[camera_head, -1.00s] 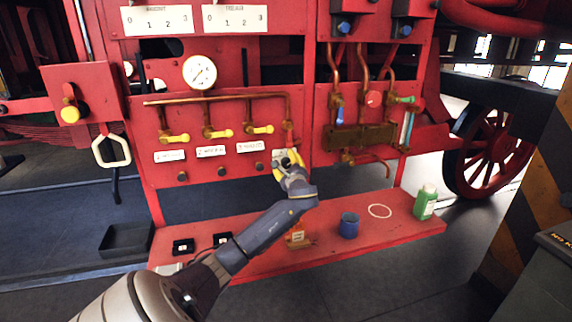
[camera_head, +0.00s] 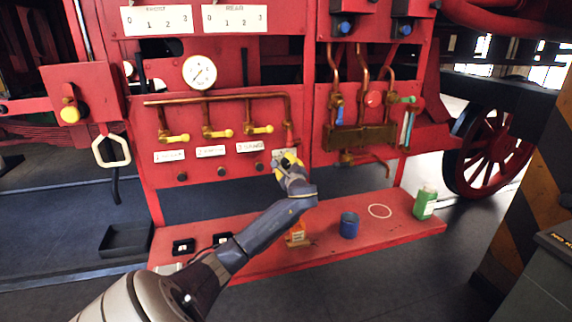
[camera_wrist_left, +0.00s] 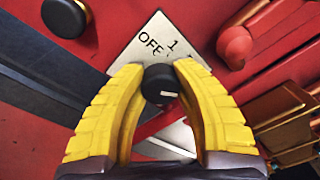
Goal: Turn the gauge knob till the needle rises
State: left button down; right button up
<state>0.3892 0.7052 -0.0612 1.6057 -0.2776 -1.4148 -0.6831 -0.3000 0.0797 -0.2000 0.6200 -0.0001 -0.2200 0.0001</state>
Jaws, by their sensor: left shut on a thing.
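My left gripper (camera_head: 287,161) reaches the lower right of the red panel. In the left wrist view, its yellow fingers (camera_wrist_left: 159,95) are shut on a black knob (camera_wrist_left: 160,82) with a small white mark. In the head view the gripper mostly hides the knob. The round white gauge (camera_head: 199,72) is at the panel's upper left; its thin dark needle is too small to read surely. My right gripper is not in view.
Several yellow-handled valves (camera_head: 221,133) sit on copper pipes above small labels. Below, a red shelf (camera_head: 330,255) holds a blue mug (camera_head: 349,225), a green bottle (camera_head: 425,203) and an orange item (camera_head: 297,233). A black knob (camera_wrist_left: 66,16) is near the gripper.

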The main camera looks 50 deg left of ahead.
pick_arm(q)
jog(key=shift+n, duration=0.3)
jog(key=n, duration=0.3)
jog(key=shift+s+a+n, duration=0.1)
jog(key=shift+n, duration=2)
jog(key=shift+y, duration=0.3)
jog(key=c, duration=0.9)
grip_release()
jog(key=v, duration=1.2)
